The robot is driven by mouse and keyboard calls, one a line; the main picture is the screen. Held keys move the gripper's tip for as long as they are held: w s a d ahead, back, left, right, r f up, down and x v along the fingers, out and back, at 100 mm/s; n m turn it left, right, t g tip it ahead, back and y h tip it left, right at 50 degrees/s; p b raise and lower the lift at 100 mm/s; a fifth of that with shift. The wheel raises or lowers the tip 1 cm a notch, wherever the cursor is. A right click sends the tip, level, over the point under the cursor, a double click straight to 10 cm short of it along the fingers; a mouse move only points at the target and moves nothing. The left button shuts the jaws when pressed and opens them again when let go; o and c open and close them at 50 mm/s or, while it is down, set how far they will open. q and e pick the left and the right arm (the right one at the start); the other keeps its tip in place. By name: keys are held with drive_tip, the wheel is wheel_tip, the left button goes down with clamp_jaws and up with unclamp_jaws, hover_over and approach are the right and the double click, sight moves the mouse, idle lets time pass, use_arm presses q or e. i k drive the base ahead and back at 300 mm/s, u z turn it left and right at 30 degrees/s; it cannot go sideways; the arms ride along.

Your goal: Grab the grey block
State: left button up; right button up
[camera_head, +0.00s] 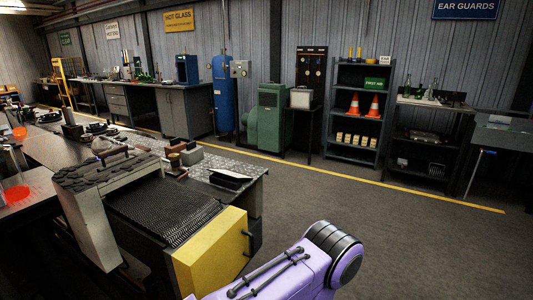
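I cannot single out the grey block with certainty. A small group of blocks stands on the metal bench top (222,166) behind the mesh-topped machine: a pale greyish block (191,156) and a darker brownish one (174,146). A dark upright block (72,130) stands farther left on the long bench. Neither of my grippers is in view. Only a purple link of one of my arms shows at the bottom, right of the machine, touching none of these blocks.
The machine with a dark mesh bed (165,208) and yellow end panel (212,255) fills the lower left. A black tray (230,179) lies near the bench edge. Shelves with orange cones (374,106) line the wall. The floor at right is clear.

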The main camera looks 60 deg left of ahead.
sight(194, 153)
drive_tip(key=z, duration=0.25)
drive_tip(key=i, duration=1.85)
drive_tip(key=u, duration=2.9)
